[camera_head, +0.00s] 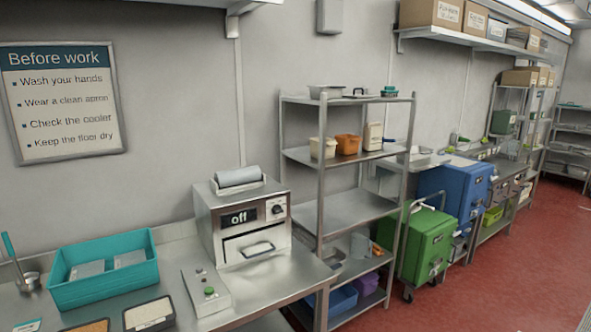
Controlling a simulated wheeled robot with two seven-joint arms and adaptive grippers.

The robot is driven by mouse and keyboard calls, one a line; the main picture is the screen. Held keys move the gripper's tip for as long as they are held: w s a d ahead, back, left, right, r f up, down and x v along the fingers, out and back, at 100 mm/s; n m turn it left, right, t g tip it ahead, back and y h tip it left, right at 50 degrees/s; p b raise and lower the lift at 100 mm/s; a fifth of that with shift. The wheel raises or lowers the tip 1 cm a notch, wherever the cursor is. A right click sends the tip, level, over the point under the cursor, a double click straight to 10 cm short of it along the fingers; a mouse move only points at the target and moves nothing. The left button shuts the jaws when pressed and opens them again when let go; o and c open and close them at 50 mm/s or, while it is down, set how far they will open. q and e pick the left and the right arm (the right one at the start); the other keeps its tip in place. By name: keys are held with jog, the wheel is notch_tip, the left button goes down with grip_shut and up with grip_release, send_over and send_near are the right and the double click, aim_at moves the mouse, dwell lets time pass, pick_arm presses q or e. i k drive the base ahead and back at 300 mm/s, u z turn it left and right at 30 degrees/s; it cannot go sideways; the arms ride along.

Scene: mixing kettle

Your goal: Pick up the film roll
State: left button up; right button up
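The film roll (238,176) is a pale grey cylinder. It lies on its side in a holder on top of a steel sealing machine (243,222) whose dark panel reads "off". The machine stands on the steel counter (285,287) against the wall. Nothing covers the roll from this view. Neither of my grippers is in the picture.
A teal bin (105,284) with grey packs stands left of the machine. A control box (207,291) with a green button sits in front of it. Trays (149,313) lie at the front edge. A shelf rack (345,205) stands close on the right.

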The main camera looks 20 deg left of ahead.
aim_at(242, 176)
jog(key=z, duration=0.1)
jog(key=i, duration=1.35)
jog(key=u, duration=0.65)
jog(key=i, duration=0.75)
jog(key=u, duration=0.65)
